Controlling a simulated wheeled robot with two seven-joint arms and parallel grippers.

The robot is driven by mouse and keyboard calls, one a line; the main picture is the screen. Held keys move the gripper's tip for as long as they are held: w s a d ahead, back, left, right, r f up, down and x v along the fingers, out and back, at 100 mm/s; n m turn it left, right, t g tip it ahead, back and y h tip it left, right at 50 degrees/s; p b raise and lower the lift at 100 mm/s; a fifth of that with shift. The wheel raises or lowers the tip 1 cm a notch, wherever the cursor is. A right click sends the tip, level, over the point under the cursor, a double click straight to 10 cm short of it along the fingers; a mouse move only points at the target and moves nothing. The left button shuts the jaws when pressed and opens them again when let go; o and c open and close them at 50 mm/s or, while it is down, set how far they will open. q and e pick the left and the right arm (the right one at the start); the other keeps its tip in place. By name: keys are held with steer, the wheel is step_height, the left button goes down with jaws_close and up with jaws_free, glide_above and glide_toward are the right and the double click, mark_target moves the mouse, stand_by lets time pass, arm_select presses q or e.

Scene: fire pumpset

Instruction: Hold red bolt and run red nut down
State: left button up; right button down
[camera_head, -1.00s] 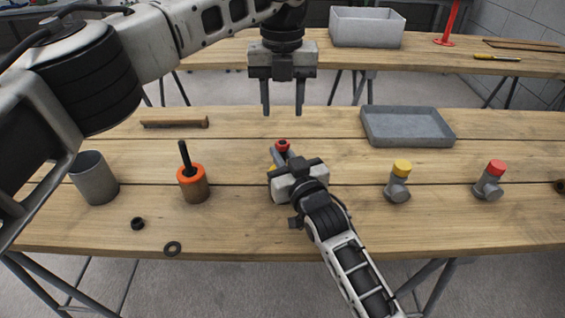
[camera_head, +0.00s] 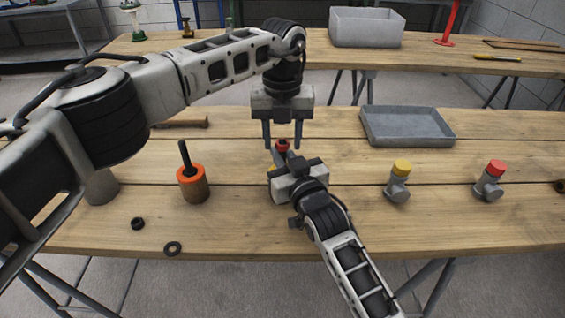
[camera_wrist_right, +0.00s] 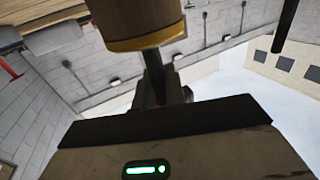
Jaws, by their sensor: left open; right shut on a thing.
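My right gripper (camera_head: 282,164) is shut on the bolt, whose dark shaft (camera_wrist_right: 152,62) shows in the right wrist view; the grip itself is mostly hidden. The shaft comes out of a brown cylinder with a yellow rim (camera_wrist_right: 146,40). A red piece, seemingly the red nut (camera_head: 283,144), sits at the top of the bolt in the head view. My left gripper (camera_head: 283,141) is open and points down, its fingers to either side of the red piece. I cannot tell whether they touch it.
An orange-rimmed cylinder (camera_head: 194,190) holding a black bolt, a dark nut (camera_head: 137,223) and a washer (camera_head: 173,248) are at the left. Yellow-capped (camera_head: 399,182) and red-capped (camera_head: 490,180) fittings stand at the right. A grey tray (camera_head: 405,128) lies behind them.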

arm_select(q)
jaws_close()
steer(key=m, duration=0.9)
steer(key=shift+o, duration=0.5)
jaws_free()
steer(key=shift+r, duration=2.25)
steer(key=shift+c, duration=0.5)
